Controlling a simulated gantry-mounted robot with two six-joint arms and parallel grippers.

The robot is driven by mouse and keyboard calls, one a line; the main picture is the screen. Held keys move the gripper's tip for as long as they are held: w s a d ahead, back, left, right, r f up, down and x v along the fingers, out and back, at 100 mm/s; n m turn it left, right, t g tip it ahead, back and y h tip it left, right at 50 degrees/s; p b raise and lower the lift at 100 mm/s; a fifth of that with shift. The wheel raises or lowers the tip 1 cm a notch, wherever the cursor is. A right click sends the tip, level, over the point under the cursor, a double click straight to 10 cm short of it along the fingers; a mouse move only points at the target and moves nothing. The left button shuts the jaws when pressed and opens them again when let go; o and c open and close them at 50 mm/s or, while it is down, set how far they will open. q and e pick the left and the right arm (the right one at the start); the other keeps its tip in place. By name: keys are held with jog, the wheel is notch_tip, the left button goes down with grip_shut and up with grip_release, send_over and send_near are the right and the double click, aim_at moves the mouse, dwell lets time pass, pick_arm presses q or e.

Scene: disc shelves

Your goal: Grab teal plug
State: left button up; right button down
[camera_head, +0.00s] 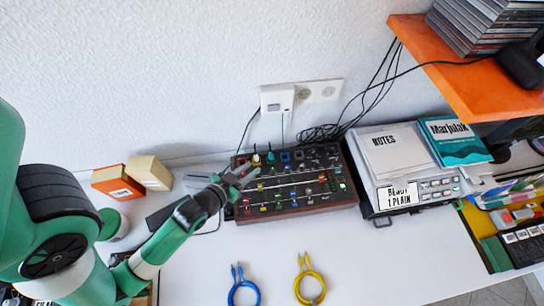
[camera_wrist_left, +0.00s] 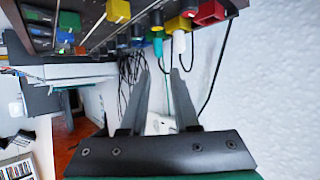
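The teal plug (camera_head: 271,156) stands upright at the back edge of the dark control panel (camera_head: 290,214), beside a pale plug (camera_head: 256,158). In the left wrist view the teal plug (camera_wrist_left: 158,44) shows just beyond my left fingertips, roughly in line with the gap between them. The white plug (camera_wrist_left: 179,43) is close beside it, near the line of one finger. My left gripper (camera_head: 242,172) is open and empty over the panel's back left part, and its fingers also show in the left wrist view (camera_wrist_left: 160,74). My right gripper is not in view.
The panel carries several coloured knobs and plugs. A wall socket (camera_head: 327,91) with a white adapter (camera_head: 277,98) and hanging cables is behind it. A grey device (camera_head: 399,187) stands right of the panel. Blue (camera_head: 244,291) and yellow (camera_head: 310,288) cables lie in front.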

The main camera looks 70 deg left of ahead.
aim_at(268, 162)
pick_arm(q)
jog(key=b+x, duration=0.1)
jog(key=x, duration=0.3)
jog(key=shift+w+a+f, duration=0.1)
jog(key=shift+w+a, duration=0.05)
jog(key=shift+w, duration=0.15)
jog(key=b+x, duration=0.2)
jog(key=x, duration=0.3)
jog(key=shift+w, duration=0.15)
jog(key=shift+c, duration=0.2)
grip_shut()
